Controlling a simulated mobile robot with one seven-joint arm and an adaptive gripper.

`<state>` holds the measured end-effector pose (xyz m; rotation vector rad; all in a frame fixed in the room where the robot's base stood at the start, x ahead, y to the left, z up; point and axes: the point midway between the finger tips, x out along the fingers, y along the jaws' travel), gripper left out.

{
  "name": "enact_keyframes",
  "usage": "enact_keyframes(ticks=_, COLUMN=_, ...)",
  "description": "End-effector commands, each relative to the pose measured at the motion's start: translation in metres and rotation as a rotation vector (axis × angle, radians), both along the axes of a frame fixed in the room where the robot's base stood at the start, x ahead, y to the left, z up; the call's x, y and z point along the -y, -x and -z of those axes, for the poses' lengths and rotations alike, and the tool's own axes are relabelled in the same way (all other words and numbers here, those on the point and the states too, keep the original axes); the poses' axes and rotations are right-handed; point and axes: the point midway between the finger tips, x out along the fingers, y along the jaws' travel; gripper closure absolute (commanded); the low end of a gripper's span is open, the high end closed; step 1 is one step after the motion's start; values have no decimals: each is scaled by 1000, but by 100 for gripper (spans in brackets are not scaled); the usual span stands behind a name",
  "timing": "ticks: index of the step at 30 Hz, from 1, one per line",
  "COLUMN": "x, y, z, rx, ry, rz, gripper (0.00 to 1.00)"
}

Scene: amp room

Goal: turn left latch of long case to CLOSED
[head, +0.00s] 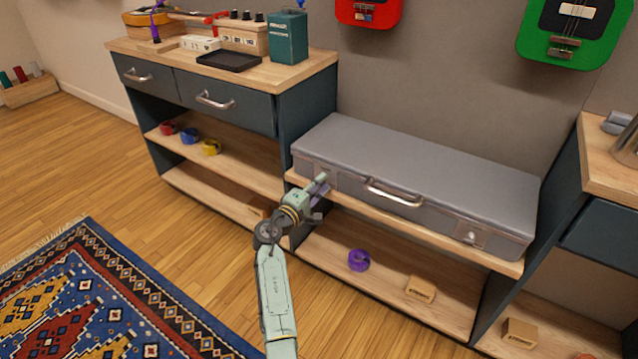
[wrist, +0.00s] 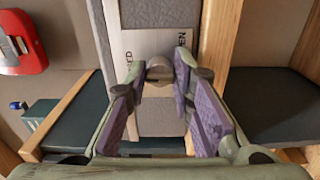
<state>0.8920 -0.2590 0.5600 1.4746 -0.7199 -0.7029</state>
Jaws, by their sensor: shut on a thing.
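The long grey case (head: 415,165) lies shut on a wooden shelf, with a handle (head: 393,191) in the middle of its front. My gripper (head: 318,184) is at the left end of that front and mostly hides the left latch there. In the wrist view, my gripper's purple-padded fingers (wrist: 158,74) are shut on the left latch (wrist: 159,68), a round grey knob on a pale plate. Parts of the plate's words show, "ED" on the left and "EN" on the right. The knob's exact turn is hard to tell. The right latch (head: 472,237) is free.
A drawer cabinet (head: 225,105) stands left of the case and another (head: 606,215) on the right. The shelf below holds a purple tape roll (head: 359,260) and a small wooden block (head: 420,289). A patterned rug (head: 100,300) lies on the floor.

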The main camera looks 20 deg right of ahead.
Motion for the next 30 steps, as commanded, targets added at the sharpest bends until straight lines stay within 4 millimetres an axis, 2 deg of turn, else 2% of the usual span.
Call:
enact_keyframes(ticks=18, x=-1, y=-1, z=-2, rx=-30, ry=27, rz=-3, gripper=100)
enact_keyframes(ticks=19, x=-1, y=-1, z=-2, rx=-30, ry=27, rz=-3, gripper=76)
enact_keyframes(ticks=27, x=0, y=-1, z=-1, rx=-31, ry=25, rz=-2, gripper=58)
enact_keyframes(ticks=30, x=0, y=0, z=-1, rx=-31, ry=25, rz=-1, gripper=57)
